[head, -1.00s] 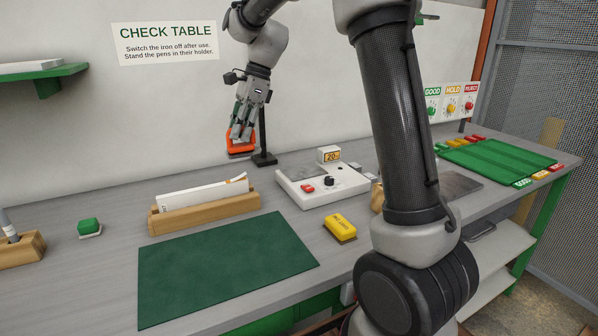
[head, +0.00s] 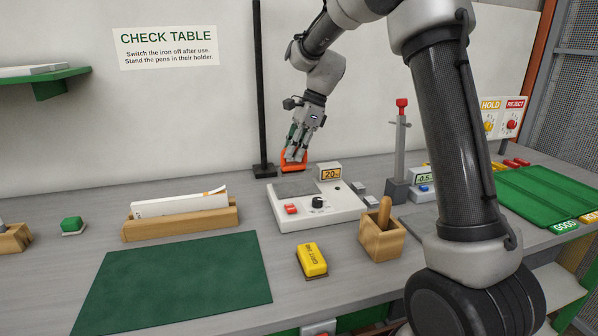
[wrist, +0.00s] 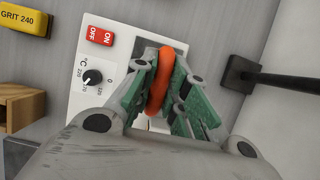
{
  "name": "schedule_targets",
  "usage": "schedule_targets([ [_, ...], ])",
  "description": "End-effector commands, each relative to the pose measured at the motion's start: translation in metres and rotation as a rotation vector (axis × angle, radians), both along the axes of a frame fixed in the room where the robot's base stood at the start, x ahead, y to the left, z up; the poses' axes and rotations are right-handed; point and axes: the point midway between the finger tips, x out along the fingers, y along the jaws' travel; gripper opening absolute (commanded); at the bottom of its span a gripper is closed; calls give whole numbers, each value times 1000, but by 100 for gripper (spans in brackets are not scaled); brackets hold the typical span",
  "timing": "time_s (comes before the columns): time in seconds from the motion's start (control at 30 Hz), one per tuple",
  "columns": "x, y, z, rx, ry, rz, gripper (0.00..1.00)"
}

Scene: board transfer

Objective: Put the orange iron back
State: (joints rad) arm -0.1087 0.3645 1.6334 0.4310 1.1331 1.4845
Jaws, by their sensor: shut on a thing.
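The orange iron (head: 293,167) is in my gripper (head: 297,155), at the back left corner of the white heating station (head: 320,212) in the head view. In the wrist view my gripper (wrist: 160,88) is shut on the orange handle (wrist: 163,70), with the white station (wrist: 88,75) below it. I cannot tell whether the iron touches the plate. The iron's sole is mostly hidden.
A black post on a foot (head: 264,170) stands close left of the iron. A wooden holder with papers (head: 180,227), a green mat (head: 175,285), a yellow block (head: 312,260) and a wooden box (head: 381,242) lie nearer. A grey stand with a red top (head: 400,150) is right.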

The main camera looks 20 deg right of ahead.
Motion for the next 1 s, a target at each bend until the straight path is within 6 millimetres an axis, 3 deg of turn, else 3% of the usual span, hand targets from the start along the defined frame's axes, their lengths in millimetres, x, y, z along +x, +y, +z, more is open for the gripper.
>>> schedule_targets([
  [0.4, 0, 0, -49, 0, 0, 0, 0],
  [0.77, 0, 0, -53, 0, -2, -1, 0],
  [0.8, 0, 0, -53, 0, -1, 0, 20],
  [0.87, 0, 0, -53, 0, -1, 0, 31],
  [0.9, 0, 0, -53, 0, -1, 0, 36],
  [1.0, 0, 0, -53, 0, -1, 0, 36],
])
